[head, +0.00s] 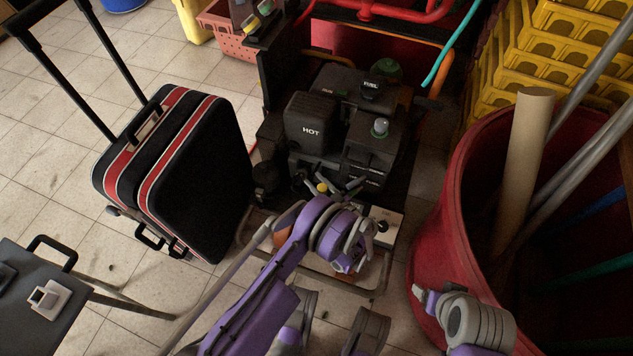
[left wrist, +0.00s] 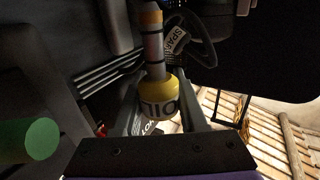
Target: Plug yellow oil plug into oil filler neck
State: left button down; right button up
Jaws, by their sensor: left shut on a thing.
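In the head view, the engine (head: 345,130) is a black block marked HOT and FUEL. My left gripper (head: 340,187) is at its lower front. A small yellow spot, the oil plug (head: 322,187), shows at the jaws. In the left wrist view, the yellow oil plug (left wrist: 158,97) has dark lettering and sits between the two fingers of my left gripper (left wrist: 160,115), which is shut on it. A grey ringed shaft with an orange end (left wrist: 151,18) extends from the plug; I cannot tell whether it touches the engine. I cannot make out the oil filler neck.
A SPARK label (left wrist: 177,40) and dark cable lie close to the plug. A green round part (left wrist: 30,140) is at the left. A red barrel (head: 440,220) with poles stands right of the engine, a black suitcase (head: 200,170) left. Yellow crates (head: 550,50) are behind.

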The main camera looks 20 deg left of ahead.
pick_arm(q)
jog(key=shift+f+b, duration=0.3)
jog(key=shift+f, duration=0.6)
jog(key=shift+c, duration=1.8)
grip_release()
jog(key=p+v, duration=0.2)
jog(key=v, duration=0.9)
jog(key=shift+w, duration=0.1)
